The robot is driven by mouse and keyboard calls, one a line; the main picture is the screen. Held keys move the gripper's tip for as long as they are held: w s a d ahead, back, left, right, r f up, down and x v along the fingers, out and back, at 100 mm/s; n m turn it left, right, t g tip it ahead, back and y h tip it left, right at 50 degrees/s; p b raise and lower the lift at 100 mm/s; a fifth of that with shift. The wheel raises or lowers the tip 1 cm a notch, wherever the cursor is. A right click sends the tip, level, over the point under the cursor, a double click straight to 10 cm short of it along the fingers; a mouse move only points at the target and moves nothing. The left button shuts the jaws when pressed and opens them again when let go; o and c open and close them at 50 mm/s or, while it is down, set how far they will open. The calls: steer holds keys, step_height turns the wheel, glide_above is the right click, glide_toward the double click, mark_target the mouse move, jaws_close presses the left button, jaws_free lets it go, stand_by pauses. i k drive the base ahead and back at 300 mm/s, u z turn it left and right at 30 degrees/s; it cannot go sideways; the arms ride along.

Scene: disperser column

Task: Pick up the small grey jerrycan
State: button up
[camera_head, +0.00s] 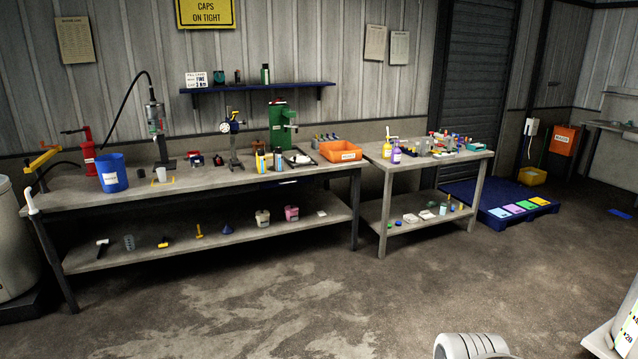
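I cannot make out a small grey jerrycan for certain. A small grey shape (424,147) stands among the crowded items on the right-hand table (374,152), but it is too small to identify. A white ribbed rounded part at the bottom edge of the picture looks like part of my arm. My gripper is not in view, so whether it is open or holds anything does not show.
A long workbench (220,181) with tools, a blue bucket (112,174) and an orange bin (341,152) stands left of the table. A blue pallet (486,208) lies at the right back. The concrete floor in front (300,290) is clear.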

mark_target(278, 158)
steer(key=u, duration=0.15)
steer(key=i, duration=2.35)
steer(key=u, duration=0.8)
steer(key=i, duration=2.1)
steer(key=u, duration=0.4)
steer(key=i, duration=0.65)
steer(key=u, duration=0.1)
